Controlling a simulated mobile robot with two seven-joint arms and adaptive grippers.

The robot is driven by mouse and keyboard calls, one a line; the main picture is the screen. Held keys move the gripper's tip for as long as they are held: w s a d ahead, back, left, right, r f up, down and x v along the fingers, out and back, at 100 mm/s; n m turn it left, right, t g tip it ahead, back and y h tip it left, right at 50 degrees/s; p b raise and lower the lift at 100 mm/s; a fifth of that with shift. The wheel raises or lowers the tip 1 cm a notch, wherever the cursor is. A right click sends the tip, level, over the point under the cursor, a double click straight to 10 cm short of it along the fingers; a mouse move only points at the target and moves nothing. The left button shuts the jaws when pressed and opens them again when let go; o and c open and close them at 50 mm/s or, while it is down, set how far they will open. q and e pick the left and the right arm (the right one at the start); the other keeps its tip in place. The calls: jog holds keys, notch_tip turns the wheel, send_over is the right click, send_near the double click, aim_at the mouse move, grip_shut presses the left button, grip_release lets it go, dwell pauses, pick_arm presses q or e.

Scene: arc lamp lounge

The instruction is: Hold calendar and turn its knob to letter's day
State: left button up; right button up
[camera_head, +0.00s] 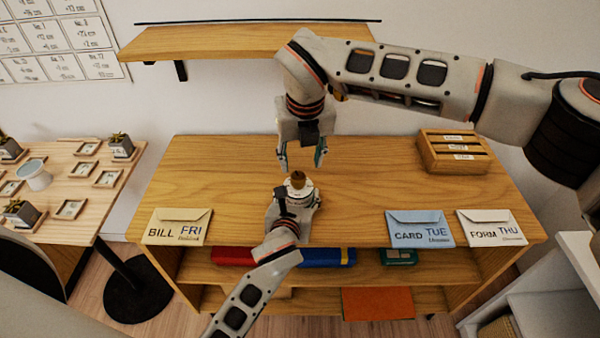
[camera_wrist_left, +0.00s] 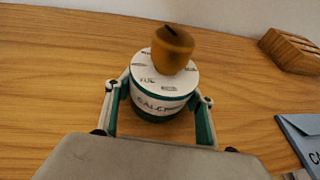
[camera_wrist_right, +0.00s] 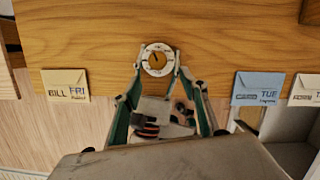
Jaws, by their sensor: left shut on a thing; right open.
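The calendar (camera_head: 299,191) is a round white and green drum standing on the wooden shelf unit's top. Its brown knob (camera_wrist_left: 172,48) sits on a white dial with small day labels; one at the front left seems to read TUE. The knob has a dark mark on top. My left gripper (camera_wrist_left: 160,92) is shut on the drum's sides. My right gripper (camera_head: 301,165) is open just above the knob, pointing down, apparently not touching it. Three letters lie along the front edge: cream BILL FRI (camera_head: 177,227), blue CARD TUE (camera_head: 420,229) and white FORM THU (camera_head: 491,228).
A wooden slotted box (camera_head: 453,152) stands at the back right of the top (camera_head: 210,170). A wall shelf (camera_head: 220,42) hangs behind. A side table (camera_head: 85,205) with small cards and plants is at the left. Folders and books lie on lower shelves.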

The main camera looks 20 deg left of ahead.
aim_at(299, 176)
jog(key=w+d+r+n+g+y, duration=0.2)
jog(key=d+r+n+y, duration=0.1)
jog(key=n, duration=0.8)
jog(key=x, duration=1.1)
jog(key=shift+a+f, duration=0.1)
jog(key=shift+f, duration=0.1)
jog(key=c, duration=1.1)
